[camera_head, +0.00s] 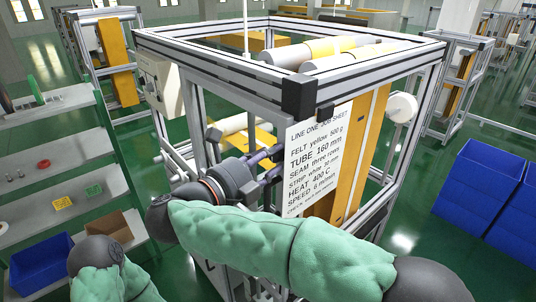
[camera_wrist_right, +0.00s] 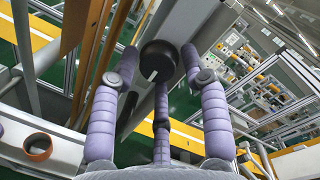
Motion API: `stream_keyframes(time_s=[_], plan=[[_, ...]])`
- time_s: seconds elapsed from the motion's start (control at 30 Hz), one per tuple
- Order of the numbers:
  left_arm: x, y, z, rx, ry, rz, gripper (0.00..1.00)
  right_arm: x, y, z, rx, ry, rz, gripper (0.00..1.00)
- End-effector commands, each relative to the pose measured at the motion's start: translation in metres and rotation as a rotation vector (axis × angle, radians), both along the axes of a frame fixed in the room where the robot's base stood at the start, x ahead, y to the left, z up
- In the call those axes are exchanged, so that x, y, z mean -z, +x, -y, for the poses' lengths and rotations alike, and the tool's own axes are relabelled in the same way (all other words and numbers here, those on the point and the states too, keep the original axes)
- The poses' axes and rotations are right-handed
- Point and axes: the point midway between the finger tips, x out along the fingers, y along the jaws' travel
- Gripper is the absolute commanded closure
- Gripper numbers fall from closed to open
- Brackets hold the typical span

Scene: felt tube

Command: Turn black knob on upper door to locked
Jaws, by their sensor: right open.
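The black knob (camera_wrist_right: 158,60) is round, with a short white mark low on its front face, seen in the right wrist view. It sits between the spread fingers of my right gripper (camera_wrist_right: 160,54), near their tips. The fingers stand apart, with gaps at both sides; contact with the third, lower finger is unclear. In the head view my right gripper (camera_head: 268,167) is at the frame's near side, beside the job sheet (camera_head: 314,158). The knob cannot be made out there. Of my left arm only a green sleeve and dark joint show at lower left; its gripper is out of view.
The aluminium machine frame (camera_head: 298,95) has a corner post close to my right gripper. Shelves (camera_head: 60,150) with small items stand at left. Blue bins (camera_head: 480,180) stand at right. Green floor is open between the machine and bins.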

Motion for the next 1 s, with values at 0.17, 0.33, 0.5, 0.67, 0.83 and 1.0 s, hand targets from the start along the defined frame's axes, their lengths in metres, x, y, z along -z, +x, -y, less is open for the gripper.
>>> stream_keyframes(time_s=[0.17,0.33,0.5,0.67,0.83,1.0], plan=[[-0.0002,0.0001,0.0000,0.000,0.000,0.000,0.60,0.0007,0.0014,0.0017,0.000,-0.001,-0.001,0.54],[-0.0001,0.0002,0.0000,0.000,0.000,0.000,0.60,0.0008,0.0013,0.0014,0.000,-0.001,-0.001,0.68],[-0.0002,0.0001,0.0000,0.000,0.000,0.000,0.60,0.0005,0.0013,0.0013,0.000,-0.001,-0.001,0.96],[0.0004,0.0002,0.0000,0.000,0.000,0.000,0.60,0.0003,0.0012,0.0012,0.000,-0.010,-0.014,0.97],[0.0024,0.0001,0.0000,0.000,0.000,0.000,0.60,0.0002,0.0011,0.0013,0.000,-0.057,-0.079,0.97],[0.0025,0.0001,0.0000,0.000,0.000,0.000,0.60,-0.0001,0.0012,0.0012,0.000,-0.073,-0.101,0.97]])
